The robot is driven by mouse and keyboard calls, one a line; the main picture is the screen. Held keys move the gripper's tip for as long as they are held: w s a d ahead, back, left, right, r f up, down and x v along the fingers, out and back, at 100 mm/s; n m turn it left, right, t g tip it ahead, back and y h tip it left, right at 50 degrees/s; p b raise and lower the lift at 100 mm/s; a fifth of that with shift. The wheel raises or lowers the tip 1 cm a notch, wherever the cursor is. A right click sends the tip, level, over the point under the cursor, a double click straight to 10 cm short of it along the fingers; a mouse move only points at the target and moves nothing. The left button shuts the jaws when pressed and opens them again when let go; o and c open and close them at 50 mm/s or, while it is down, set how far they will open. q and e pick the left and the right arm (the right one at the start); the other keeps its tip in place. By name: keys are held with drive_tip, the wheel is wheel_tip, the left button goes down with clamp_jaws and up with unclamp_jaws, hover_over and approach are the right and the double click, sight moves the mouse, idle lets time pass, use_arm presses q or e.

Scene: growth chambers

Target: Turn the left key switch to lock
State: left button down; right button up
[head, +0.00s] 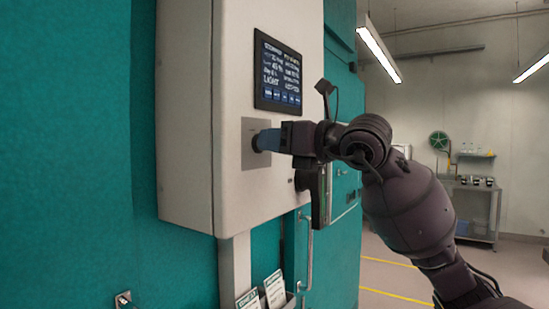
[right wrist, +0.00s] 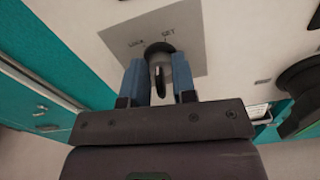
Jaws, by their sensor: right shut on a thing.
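The left key switch (right wrist: 159,62) sits on a grey square plate (right wrist: 190,28) on the white control box; in the right wrist view the plate reads LOCK on the left and SET on the right. In the head view the plate (head: 248,160) is below the screen, and the switch is mostly hidden by my gripper. My right gripper (right wrist: 159,75) has its blue fingers either side of the key, shut on it. It also shows in the head view (head: 266,141), reaching in from the right. My left gripper is not in view.
A screen (head: 278,73) is on the box (head: 184,120) above the plate. A dark round part (right wrist: 303,88) stands out to the right in the wrist view. Paper cards (head: 274,289) sit in a holder below. Open floor lies to the right.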

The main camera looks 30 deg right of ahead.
drive_tip(key=n+b, duration=0.1)
drive_tip(key=n, duration=0.1)
drive_tip(key=n+b, duration=0.1)
drive_tip(key=b, duration=0.1)
drive_tip(key=shift+w+a+f+n, duration=0.1)
drive_tip(key=shift+f+n, duration=0.2)
drive_tip(key=shift+n, duration=0.1)
drive_tip(key=shift+n+b, duration=0.65)
drive_tip(key=shift+n, duration=0.35)
use_arm(q)
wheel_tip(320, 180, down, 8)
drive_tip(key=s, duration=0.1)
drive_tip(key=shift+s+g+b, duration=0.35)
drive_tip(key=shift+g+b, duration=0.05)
drive_tip(key=shift+b, duration=0.05)
use_arm(e)
drive_tip(key=shift+r+n, duration=0.15)
drive_tip(key=shift+n, duration=0.85)
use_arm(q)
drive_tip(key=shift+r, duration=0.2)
use_arm(e)
drive_tip(key=o, duration=0.6)
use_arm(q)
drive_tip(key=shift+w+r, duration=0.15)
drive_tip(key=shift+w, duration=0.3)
use_arm(e)
drive_tip(key=shift+r, duration=0.1)
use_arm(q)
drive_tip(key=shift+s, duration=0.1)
